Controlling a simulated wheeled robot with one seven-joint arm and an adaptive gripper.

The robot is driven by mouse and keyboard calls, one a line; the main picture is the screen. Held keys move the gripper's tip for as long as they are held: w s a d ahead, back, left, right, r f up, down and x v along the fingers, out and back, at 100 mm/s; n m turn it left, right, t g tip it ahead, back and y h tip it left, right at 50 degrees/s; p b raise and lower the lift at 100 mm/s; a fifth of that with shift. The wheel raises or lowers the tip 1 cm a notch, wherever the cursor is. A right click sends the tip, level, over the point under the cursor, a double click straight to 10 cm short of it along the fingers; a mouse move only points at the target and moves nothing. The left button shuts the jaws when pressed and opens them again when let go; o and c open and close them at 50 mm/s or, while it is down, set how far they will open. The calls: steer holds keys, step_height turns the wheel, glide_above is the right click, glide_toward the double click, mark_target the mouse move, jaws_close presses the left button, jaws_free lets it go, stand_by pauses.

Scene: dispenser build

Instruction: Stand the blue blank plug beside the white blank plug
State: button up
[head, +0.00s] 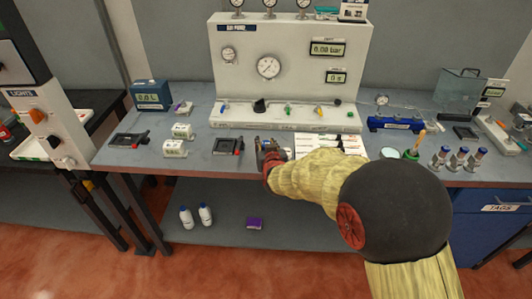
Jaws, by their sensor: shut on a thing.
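My gripper (268,153) is low over the front part of the bench, just right of a black tray with a red edge. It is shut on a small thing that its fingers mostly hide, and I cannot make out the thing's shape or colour. A small pale thing shows just right of the fingers, too small to name. I cannot pick out the blue blank plug or the white blank plug for sure at this size.
The black tray (228,146) is left of my gripper, with white boxes (175,149) beyond it. White cards (325,140) lie to the right, partly behind my arm. The gauge panel (290,70) stands at the back. Several blue-topped vials (458,158) stand far right.

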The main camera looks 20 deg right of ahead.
steer(key=shift+f+b, duration=0.65)
steer(key=shift+f, duration=0.9)
steer(key=shift+f, duration=0.2)
steer(key=o, duration=1.2)
steer(key=shift+o, duration=0.2)
steer(key=shift+r, duration=0.15)
